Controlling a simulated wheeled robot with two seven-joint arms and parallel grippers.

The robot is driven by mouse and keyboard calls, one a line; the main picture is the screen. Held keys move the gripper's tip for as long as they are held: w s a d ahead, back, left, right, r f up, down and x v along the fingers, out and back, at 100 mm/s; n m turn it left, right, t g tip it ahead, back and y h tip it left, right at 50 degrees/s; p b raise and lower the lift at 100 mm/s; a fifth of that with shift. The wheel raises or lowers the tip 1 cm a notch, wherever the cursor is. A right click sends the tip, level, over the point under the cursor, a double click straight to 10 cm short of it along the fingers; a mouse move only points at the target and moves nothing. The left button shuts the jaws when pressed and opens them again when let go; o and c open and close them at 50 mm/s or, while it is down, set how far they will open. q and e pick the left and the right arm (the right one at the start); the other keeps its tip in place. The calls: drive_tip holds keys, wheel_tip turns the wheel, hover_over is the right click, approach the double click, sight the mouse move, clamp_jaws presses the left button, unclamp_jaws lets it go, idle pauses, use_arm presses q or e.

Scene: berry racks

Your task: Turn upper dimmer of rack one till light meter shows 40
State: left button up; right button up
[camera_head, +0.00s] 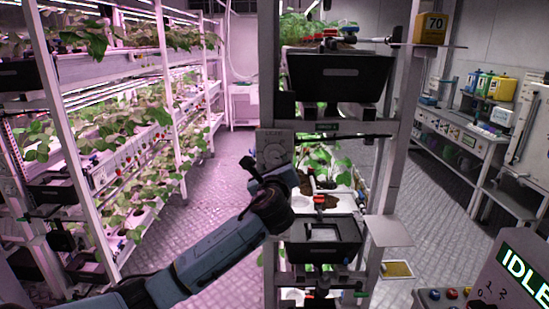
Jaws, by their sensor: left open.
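The yellow light meter (430,28) at the top right of the near rack shows 70. The rack's upright carries a grey dimmer panel (268,140) with a round dial (276,155), left of the planted shelves. My left gripper (252,168) is at the end of the blue-grey arm coming in from the lower left. Its open jaws are close to the dial, at its lower left. I cannot tell whether they touch it. The wrist covers the area below the panel. My right gripper is not in view.
The near rack holds black bins (340,75) and plants. A small shelf (388,231) juts out at its right. A console marked IDLE (515,275) stands at the lower right. Long planted racks (80,110) fill the left. Floor is clear between them.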

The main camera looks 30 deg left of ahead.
sight(275, 158)
use_arm(q)
drive_tip(key=shift+x, duration=2.05)
drive_tip(key=c, duration=1)
